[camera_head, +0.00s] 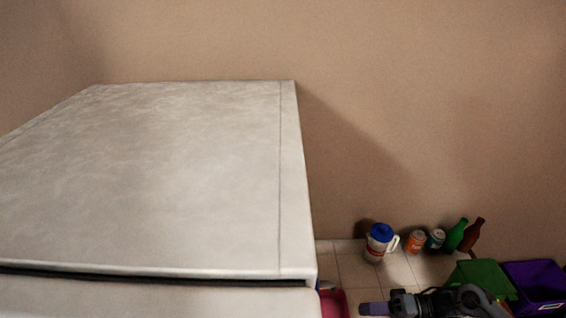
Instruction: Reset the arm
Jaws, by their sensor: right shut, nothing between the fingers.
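My right gripper (374,309) shows at the bottom edge of the head view, its arm coming in from the lower right. Its purple-grey fingers point left and are shut with nothing between them. The dark arm links (455,302) behind it are partly cut off by the frame edge. My left arm and left gripper are not in view.
A large pale fridge-like box (160,180) fills the left. On the tiled surface (357,272) stand a blue-lidded pitcher (378,247), an orange can (416,242), a teal can (435,239), and green (456,236) and brown (472,236) bottles. Green (484,274) and purple (535,280) bins are lower right.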

